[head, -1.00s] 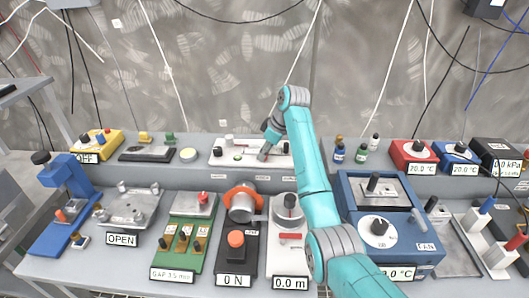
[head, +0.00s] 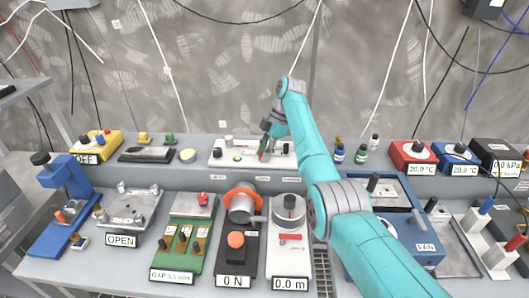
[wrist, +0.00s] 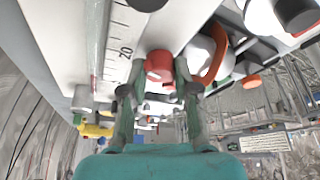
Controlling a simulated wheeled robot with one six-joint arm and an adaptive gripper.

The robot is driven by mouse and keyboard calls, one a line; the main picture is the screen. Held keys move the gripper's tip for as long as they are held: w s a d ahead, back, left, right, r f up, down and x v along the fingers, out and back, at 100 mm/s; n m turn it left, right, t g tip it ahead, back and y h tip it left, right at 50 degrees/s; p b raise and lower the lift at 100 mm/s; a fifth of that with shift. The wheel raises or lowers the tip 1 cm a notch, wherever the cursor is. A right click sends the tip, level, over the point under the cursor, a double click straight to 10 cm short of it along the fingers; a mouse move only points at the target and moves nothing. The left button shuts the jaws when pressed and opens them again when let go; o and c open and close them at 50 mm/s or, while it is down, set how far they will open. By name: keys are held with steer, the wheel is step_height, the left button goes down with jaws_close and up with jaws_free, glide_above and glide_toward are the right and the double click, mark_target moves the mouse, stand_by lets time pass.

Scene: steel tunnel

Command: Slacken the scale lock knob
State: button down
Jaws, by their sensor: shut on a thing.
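A red round knob (wrist: 160,66) sits beside a white ruled scale (wrist: 116,45) marked 20 in the wrist view. It is the likely scale lock knob. My gripper (wrist: 163,85) has one finger on each side of this knob and is shut on it. In the head view my gripper (head: 265,147) is over the white panel (head: 222,160) on the back ledge. There the fingers and wrist mostly hide the knob. Whether the knob has turned cannot be seen.
Other knobs stand on the white panel close to my gripper. A grey cylinder with an orange ring (head: 241,203) and a white 0.0 m device (head: 290,240) stand in front.

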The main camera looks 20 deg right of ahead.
steer(key=shift+f+n, duration=0.1)
steer(key=shift+n, duration=0.3)
steer(key=c, duration=0.9)
jaws_free()
steer(key=shift+o, duration=0.2)
steer(key=v, duration=1.2)
steer(key=shift+w, duration=0.2)
